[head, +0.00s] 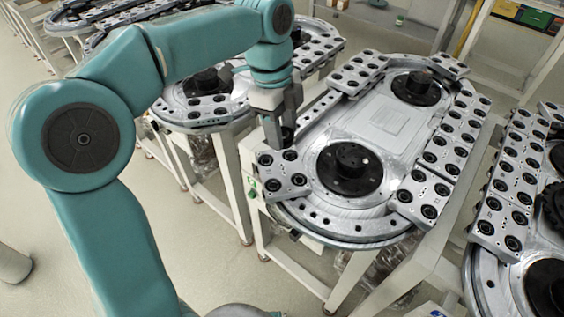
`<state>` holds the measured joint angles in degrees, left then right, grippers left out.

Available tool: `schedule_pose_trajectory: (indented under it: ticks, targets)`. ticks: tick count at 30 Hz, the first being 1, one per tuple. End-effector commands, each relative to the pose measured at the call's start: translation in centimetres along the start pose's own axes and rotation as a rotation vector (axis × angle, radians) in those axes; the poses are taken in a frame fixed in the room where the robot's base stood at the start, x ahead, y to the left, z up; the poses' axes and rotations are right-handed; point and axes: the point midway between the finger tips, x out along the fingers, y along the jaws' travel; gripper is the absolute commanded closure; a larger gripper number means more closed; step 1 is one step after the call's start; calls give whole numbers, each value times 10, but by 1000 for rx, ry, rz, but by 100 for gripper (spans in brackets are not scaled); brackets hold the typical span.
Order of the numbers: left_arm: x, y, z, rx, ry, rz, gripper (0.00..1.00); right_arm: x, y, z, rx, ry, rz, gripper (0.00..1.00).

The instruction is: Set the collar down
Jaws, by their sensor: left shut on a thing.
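My left gripper (279,130) points down at the left edge of the middle ring track (330,234). It is shut on a small dark collar (288,135), which shows only partly between the fingers. The collar is just above or on the rear of the grey carriage plate (284,178) with dark round rollers; I cannot tell whether it touches the plate. My right gripper is out of view.
The track carries more roller plates (432,190) and two black hubs, the near one (349,170) right of my gripper. Another track (505,290) stands at the right edge, and more stand behind on the left. Pale floor (190,240) is clear at the front left.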

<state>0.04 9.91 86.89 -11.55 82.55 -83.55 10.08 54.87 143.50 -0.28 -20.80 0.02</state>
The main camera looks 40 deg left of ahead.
Motion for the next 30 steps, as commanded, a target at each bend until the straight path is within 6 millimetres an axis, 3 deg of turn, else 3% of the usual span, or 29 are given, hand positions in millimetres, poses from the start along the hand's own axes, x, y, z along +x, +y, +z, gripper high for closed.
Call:
schedule_pose_trajectory:
  ticks: [3,15,29,30]
  targets:
    - [28,-1,6,-2,0,1,90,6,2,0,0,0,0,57]
    - [81,-2,14,-2,-1,0,90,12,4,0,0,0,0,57]
    - [91,-2,15,-2,-1,-2,90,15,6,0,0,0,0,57]
    - [91,-2,15,-2,-1,-2,48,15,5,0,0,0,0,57]
